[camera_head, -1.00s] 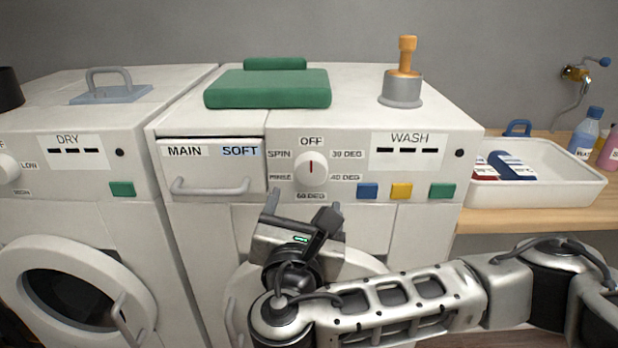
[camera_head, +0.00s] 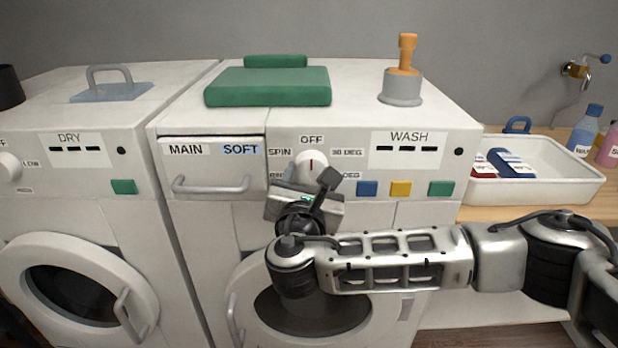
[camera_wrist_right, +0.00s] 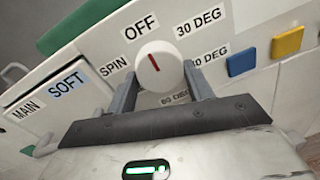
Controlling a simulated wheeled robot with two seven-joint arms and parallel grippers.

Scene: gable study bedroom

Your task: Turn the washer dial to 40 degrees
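The washer dial (camera_head: 311,160) is a white round knob on the washer's front panel, with a red mark that points up at OFF. The 40 DEG label is partly covered by my gripper in the head view, and shows cut off at the right of the dial (camera_wrist_right: 159,66) in the right wrist view. My right gripper (camera_head: 309,178) is just below and in front of the dial. In the right wrist view its two fingers (camera_wrist_right: 158,80) are apart, one on each side of the dial; I cannot tell whether they touch it. My left gripper is not in view.
The drawer handle (camera_head: 211,186) sticks out left of the dial. Blue (camera_head: 367,188), yellow (camera_head: 401,188) and green (camera_head: 441,188) buttons are to its right. A dryer (camera_head: 60,215) stands at left, a white tray (camera_head: 545,190) on the counter at right.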

